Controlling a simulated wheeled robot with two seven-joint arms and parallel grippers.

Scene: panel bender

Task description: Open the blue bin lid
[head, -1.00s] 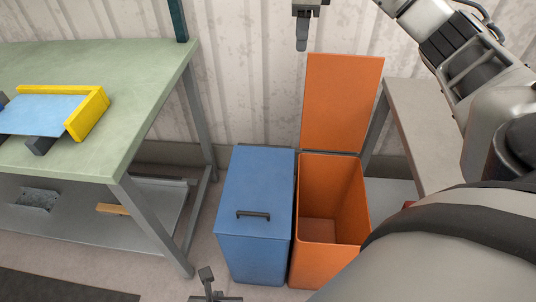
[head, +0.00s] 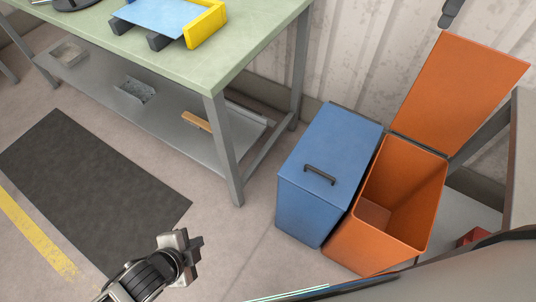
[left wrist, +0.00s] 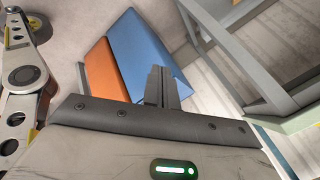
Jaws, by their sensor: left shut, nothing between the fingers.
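The blue bin (head: 308,205) stands on the floor with its lid (head: 335,140) closed flat and a dark handle (head: 320,174) on top. It also shows in the left wrist view (left wrist: 145,48), beyond my fingers. My left gripper (head: 188,243) is shut and empty, in front and to the left of the bin, apart from it. Its closed fingers also show in the left wrist view (left wrist: 160,88).
An orange bin (head: 372,245) stands close against the blue bin's right side, its lid (head: 460,85) raised. A green-topped workbench (head: 150,62) with a lower shelf stands left and behind. A dark mat (head: 95,190) lies on the floor. Floor before the blue bin is clear.

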